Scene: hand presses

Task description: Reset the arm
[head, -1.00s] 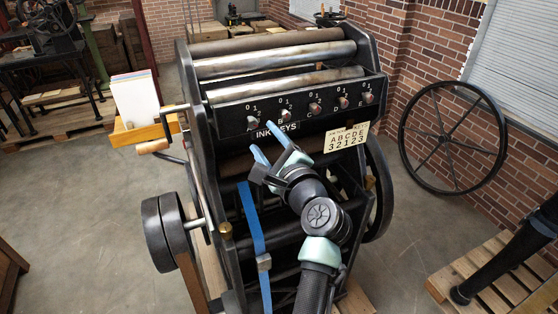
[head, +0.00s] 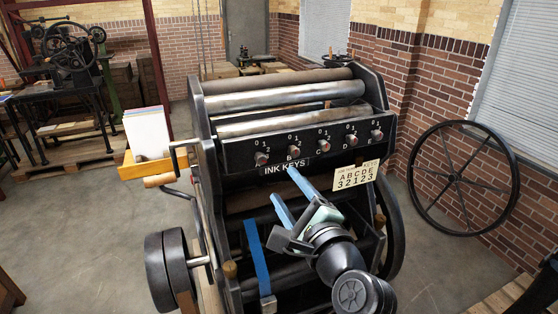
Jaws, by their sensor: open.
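My gripper (head: 283,194) is in the lower middle of the head view, its blue fingers apart with nothing between them. It is in front of the press, below the ink key panel (head: 306,148), and looks clear of the knobs. A cream card (head: 355,175) reading ABCDE over 32123 hangs under the panel's right part. Exact knob settings are too small to tell.
A wooden tray with white paper (head: 148,133) and a crank handle (head: 160,180) stick out at the press's left. Black round weights (head: 166,270) are at lower left. A large spoked wheel (head: 462,178) leans on the brick wall. Open floor lies between.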

